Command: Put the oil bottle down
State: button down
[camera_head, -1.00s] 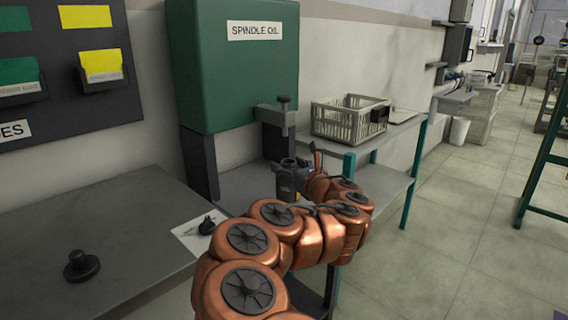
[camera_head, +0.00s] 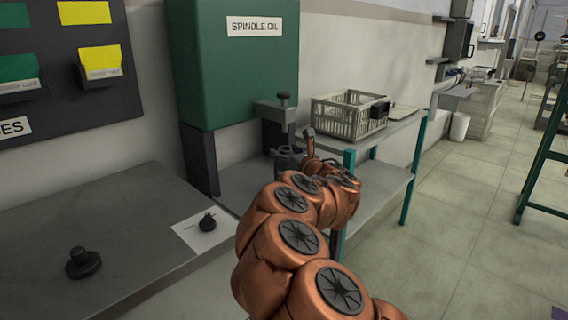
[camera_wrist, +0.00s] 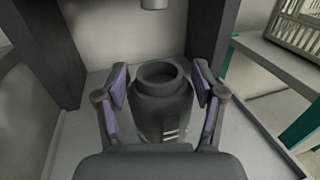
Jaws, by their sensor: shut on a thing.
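The oil bottle (camera_wrist: 160,112) is dark grey with an open round neck and some pale markings on its side. It stands upright between the purple-padded fingers of my gripper (camera_wrist: 161,84), which is shut on it. In the wrist view the bottle is over a grey shelf surface (camera_wrist: 75,140), between two dark posts. I cannot tell whether its base touches the surface. A pale round nozzle (camera_wrist: 153,3) is above and beyond it.
A grey crate (camera_head: 350,117) sits on the side table (camera_head: 395,135) to the right. On the bench (camera_head: 120,230) at left are a black knob-like piece (camera_head: 82,263) and a smaller one (camera_head: 207,222) on a white card.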

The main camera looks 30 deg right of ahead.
jog(key=shift+f, duration=1.65)
jog(key=shift+f+b, duration=0.2)
jog(key=shift+b, duration=0.25)
jog(key=shift+c, duration=0.6)
grip_release()
jog(key=shift+r, duration=0.1)
